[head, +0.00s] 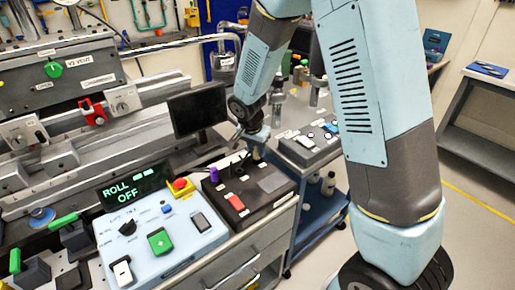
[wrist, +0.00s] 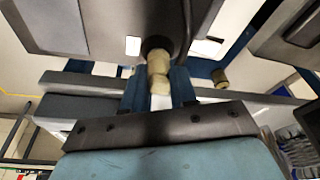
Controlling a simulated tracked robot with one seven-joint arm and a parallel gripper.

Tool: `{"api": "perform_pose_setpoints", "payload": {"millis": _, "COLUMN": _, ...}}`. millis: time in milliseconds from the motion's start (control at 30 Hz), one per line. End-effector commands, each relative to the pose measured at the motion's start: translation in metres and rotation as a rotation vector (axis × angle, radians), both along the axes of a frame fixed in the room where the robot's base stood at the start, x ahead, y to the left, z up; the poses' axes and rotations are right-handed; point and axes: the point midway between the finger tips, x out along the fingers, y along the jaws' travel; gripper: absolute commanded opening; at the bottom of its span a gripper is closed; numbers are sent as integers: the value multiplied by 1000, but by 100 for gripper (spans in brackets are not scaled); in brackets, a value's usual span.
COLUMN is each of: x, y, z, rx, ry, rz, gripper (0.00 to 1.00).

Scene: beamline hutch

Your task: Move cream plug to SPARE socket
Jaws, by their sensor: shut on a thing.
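In the wrist view, my gripper (wrist: 157,92) is shut on the cream plug (wrist: 158,62), a short ribbed pale cylinder between the two fingers. The plug's far end meets a dark round part on a grey body; I cannot tell whether it is seated there or only in front. In the head view, my gripper (head: 252,150) is small and partly hidden by my arm, above the back of a dark box (head: 262,205). The plug cannot be made out there. A purple plug (head: 214,175) stands on the box. No SPARE label is readable.
The box also has a red switch (head: 236,202). A monitor (head: 197,109) is behind. A cart (head: 322,205) with a second panel (head: 310,142) is to the right.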

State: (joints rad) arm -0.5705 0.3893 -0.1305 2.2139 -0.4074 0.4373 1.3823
Motion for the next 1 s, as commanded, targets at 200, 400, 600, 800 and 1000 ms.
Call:
{"api": "perform_pose_setpoints", "payload": {"millis": 200, "x": 0, "y": 0, "z": 0, "rx": 0, "ry": -1, "rz": 0, "gripper": 0}}
{"api": "perform_pose_setpoints", "payload": {"millis": 400, "x": 0, "y": 0, "z": 0, "rx": 0, "ry": -1, "rz": 0, "gripper": 39}}
{"api": "perform_pose_setpoints", "payload": {"millis": 600, "x": 0, "y": 1, "z": -1, "rx": 0, "ry": -1, "rz": 1, "gripper": 56}}
{"api": "perform_pose_setpoints", "payload": {"millis": 800, "x": 0, "y": 1, "z": -1, "rx": 1, "ry": 0, "rz": 1, "gripper": 56}}
{"api": "perform_pose_setpoints", "payload": {"millis": 1000, "x": -2, "y": 2, "z": 10, "rx": 1, "ry": -2, "rz": 1, "gripper": 56}}
